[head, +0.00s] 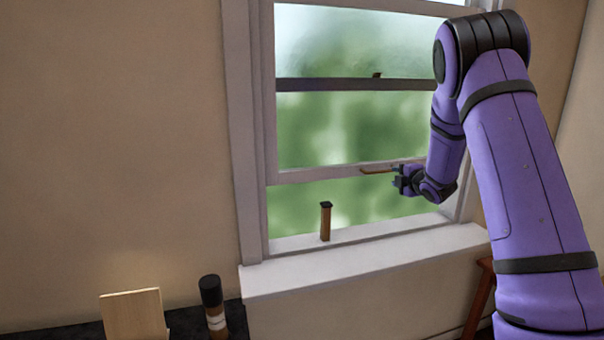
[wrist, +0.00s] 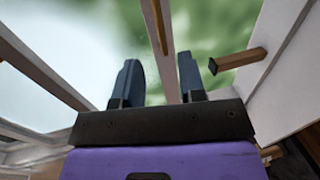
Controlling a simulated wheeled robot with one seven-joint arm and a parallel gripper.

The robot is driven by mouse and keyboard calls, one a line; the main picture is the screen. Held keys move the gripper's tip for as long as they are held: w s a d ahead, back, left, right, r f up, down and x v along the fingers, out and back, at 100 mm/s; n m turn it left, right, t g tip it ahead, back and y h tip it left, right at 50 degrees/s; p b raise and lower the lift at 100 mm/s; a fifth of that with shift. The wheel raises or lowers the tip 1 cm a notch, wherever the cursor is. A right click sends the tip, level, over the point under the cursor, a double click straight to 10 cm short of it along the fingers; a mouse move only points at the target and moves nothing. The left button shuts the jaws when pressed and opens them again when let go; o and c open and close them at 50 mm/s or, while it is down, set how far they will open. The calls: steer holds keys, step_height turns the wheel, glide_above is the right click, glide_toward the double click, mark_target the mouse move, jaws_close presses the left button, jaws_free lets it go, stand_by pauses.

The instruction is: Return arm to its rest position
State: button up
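My purple arm reaches up from the lower right of the head view and bends down to my gripper (head: 399,180) in front of the window. In the wrist view my gripper (wrist: 159,66) has its two dark fingers well apart, with nothing held between them. The window's lower sash rail (head: 320,174) is just left of my gripper in the head view. A thin brown strip (head: 378,171) on this rail lies close to the fingertips; it also shows beyond them in the wrist view (wrist: 158,25). Whether the fingers touch it I cannot tell.
A brown post with a dark top (head: 326,222) stands upright on the white windowsill (head: 360,254). At lower left are a light wooden board (head: 134,314) and a dark-capped cylinder (head: 214,305). The window's right frame is close behind my arm.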

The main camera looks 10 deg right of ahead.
steer(key=s+a+r+m+g+h, duration=0.2)
steer(key=s+a+r+m, duration=0.25)
steer(key=s+r, duration=0.3)
steer(key=s+a+r+m+g+h, duration=0.15)
steer(key=s+a+r+m, duration=0.25)
steer(key=s+r+m, duration=0.4)
steer(key=s+a+m+g+y, duration=0.1)
steer(key=s+a, duration=0.3)
steer(key=s, duration=0.6)
steer(key=s+a+f+m+g+y, duration=0.1)
steer(key=s+a+m+g, duration=0.2)
steer(key=s, duration=0.8)
steer(key=s+a+m+g+y, duration=0.1)
steer(key=s+a+m+g, duration=0.1)
steer(key=s+a, duration=0.4)
steer(key=s+g, duration=0.1)
steer(key=s, duration=0.4)
steer(key=shift+s+a+f, duration=0.2)
steer(key=shift+a, duration=0.1)
